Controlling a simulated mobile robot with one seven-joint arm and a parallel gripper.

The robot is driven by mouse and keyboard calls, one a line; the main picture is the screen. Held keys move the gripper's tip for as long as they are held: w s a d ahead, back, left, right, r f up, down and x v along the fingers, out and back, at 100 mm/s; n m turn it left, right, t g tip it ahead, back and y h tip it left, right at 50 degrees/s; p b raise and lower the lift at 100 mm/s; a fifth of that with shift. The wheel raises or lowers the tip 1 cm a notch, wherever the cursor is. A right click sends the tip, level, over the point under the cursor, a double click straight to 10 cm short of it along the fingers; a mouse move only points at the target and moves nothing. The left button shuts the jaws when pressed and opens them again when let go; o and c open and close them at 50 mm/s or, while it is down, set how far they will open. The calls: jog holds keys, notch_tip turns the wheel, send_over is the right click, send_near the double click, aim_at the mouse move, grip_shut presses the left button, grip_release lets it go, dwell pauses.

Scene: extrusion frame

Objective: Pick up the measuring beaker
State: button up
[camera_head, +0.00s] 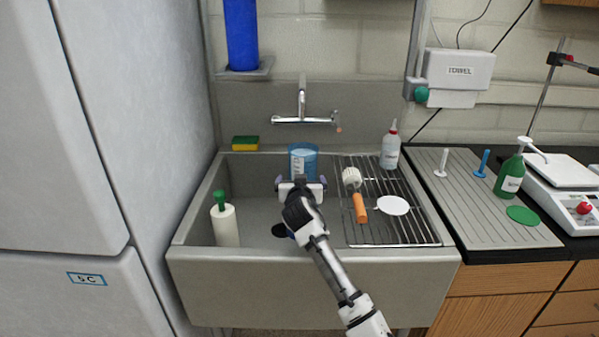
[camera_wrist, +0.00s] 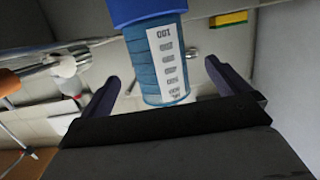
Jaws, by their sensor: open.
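The measuring beaker (camera_head: 303,160) is a blue, see-through cup with a white graduated label, at the back of the sink near the drying rack. In the wrist view the beaker (camera_wrist: 160,65) appears in the upper middle, its label facing me. My gripper (camera_head: 301,184) is in front of the beaker in the head view and hides its lower part. In the wrist view my gripper (camera_wrist: 162,72) is open, with one dark finger on each side of the beaker's line. I see gaps between the fingers and the beaker; I cannot tell how deep it sits between them.
A wire rack (camera_head: 400,232) to the right holds an orange-handled brush (camera_head: 357,198) and a white disc (camera_head: 393,205). A squeeze bottle (camera_head: 390,150) stands behind it. A faucet (camera_head: 303,119) is above the beaker. A green-topped white bottle (camera_head: 225,224) and sponge (camera_head: 245,143) are left.

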aim_at(302, 172)
jog(key=x, duration=0.3)
jog(key=shift+w+a+b, duration=0.1)
jog(key=shift+w+b, duration=0.2)
jog(key=shift+b, duration=0.05)
jog(key=shift+d+b+x, duration=0.15)
jog(key=shift+b+x, duration=0.2)
jog(key=shift+x, duration=0.8)
jog(key=shift+d+b+x, duration=0.15)
jog(key=shift+b+x, duration=0.15)
jog(key=shift+x, duration=0.85)
jog(key=shift+w+f, duration=0.15)
jog(key=shift+w, duration=0.35)
jog(key=c, duration=1.2)
jog(key=shift+r+b, duration=1.4)
jog(key=shift+r, duration=3.7)
